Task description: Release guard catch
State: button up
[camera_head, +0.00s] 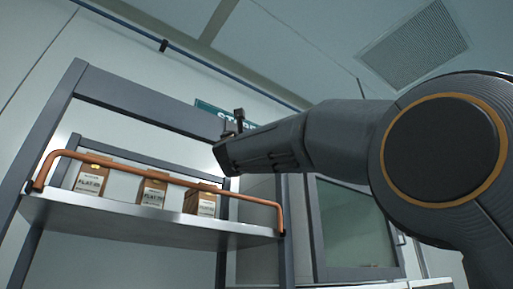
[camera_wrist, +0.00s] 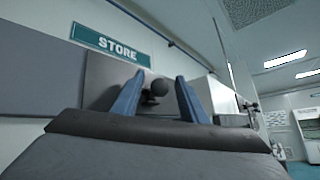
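A copper-coloured guard rail (camera_head: 160,176) runs across the front of a metal shelf (camera_head: 130,219), bent down at both ends. In the wrist view, a dark round knob (camera_wrist: 159,87) on a short stem shows in front of a grey panel; I cannot tell whether it is the guard catch. My gripper (camera_wrist: 160,82) has its two blue fingers apart, one on each side of the knob in the picture, with gaps visible. How deep the knob lies between them is unclear.
Several labelled boxes (camera_head: 149,187) stand on the shelf behind the rail. A green STORE sign (camera_wrist: 110,44) is on the wall behind. A glass-fronted cabinet (camera_head: 350,230) stands right of the shelf. A grey shelf frame (camera_head: 140,104) rises around the shelf.

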jog(key=shift+w, duration=0.1)
grip_shut()
jog(key=shift+d+y+b, duration=0.2)
jog(key=shift+y+b, duration=0.2)
jog(key=shift+b, duration=0.15)
jog(key=shift+w+d+n+g+y+b, duration=0.8)
jog(key=shift+n+y+b, duration=1.05)
jog(key=shift+y, duration=2.4)
jog(key=shift+w+d+n+g+y+b, duration=0.3)
jog(key=shift+d+n+g+y+b, duration=1.05)
jog(key=shift+y, duration=2.85)
jog(key=shift+w+n+g+y+b, duration=0.55)
jog(key=shift+n+y+b, duration=1.75)
jog(key=shift+y, duration=1.95)
jog(key=shift+n+p, duration=0.5)
jog(key=shift+n, duration=0.1)
